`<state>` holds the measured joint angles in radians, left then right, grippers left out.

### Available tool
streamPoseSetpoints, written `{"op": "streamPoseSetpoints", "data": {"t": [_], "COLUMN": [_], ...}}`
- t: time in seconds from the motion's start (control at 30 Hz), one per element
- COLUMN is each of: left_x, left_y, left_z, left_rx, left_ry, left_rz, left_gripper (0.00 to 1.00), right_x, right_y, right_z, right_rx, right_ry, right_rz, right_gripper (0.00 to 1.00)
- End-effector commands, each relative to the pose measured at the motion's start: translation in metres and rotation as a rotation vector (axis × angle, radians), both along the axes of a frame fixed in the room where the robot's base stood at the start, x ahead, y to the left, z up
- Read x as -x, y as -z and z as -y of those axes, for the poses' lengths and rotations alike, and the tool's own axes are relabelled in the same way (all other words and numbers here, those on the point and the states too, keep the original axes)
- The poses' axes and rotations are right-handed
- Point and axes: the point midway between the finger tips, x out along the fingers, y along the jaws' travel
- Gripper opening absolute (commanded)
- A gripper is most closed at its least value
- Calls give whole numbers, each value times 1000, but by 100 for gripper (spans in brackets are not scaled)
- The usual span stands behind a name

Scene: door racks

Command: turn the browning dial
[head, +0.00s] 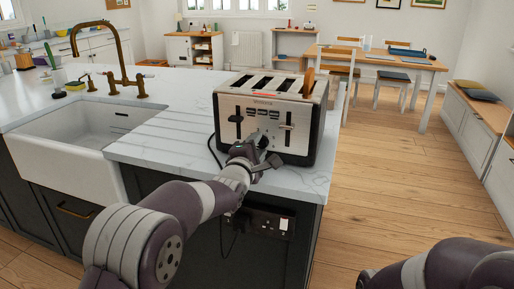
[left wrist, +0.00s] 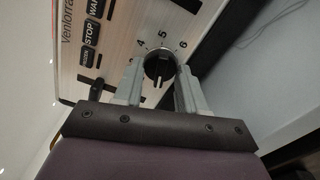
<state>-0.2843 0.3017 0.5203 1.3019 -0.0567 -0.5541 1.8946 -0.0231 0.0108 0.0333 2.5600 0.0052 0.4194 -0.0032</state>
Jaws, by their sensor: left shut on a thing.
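A four-slot toaster (head: 297,140) stands on the corner of the white marble counter. Its front panel also shows in the left wrist view (left wrist: 118,62), with buttons and numbers around a round black browning dial (left wrist: 160,66). My left gripper (head: 257,142) is at the lower front of the toaster. In the left wrist view its grey fingers (left wrist: 160,76) stand on either side of the dial and are shut on it. The dial's pointer points roughly down in that view. In the head view the gripper hides the dial. My right gripper is out of view.
A slice of bread (head: 308,82) sticks out of a toaster slot. A white sink (head: 70,140) and brass tap (head: 118,60) are at left. Wooden floor lies open at right.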

Motion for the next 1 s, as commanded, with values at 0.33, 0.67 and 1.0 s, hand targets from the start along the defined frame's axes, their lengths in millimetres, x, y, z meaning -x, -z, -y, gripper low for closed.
{"op": "streamPoseSetpoints", "data": {"t": [0.33,0.67,1.0], "left_x": [0,0,0], "left_y": [3,3,3], "left_z": [0,0,0], "left_rx": [108,125,125], "left_ry": [0,0,0], "left_rz": [-42,-47,-45], "left_gripper": [10,10,65], "right_x": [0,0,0], "right_y": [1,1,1], "right_z": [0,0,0], "right_rx": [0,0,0], "right_ry": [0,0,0], "right_rz": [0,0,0], "right_gripper": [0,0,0]}}
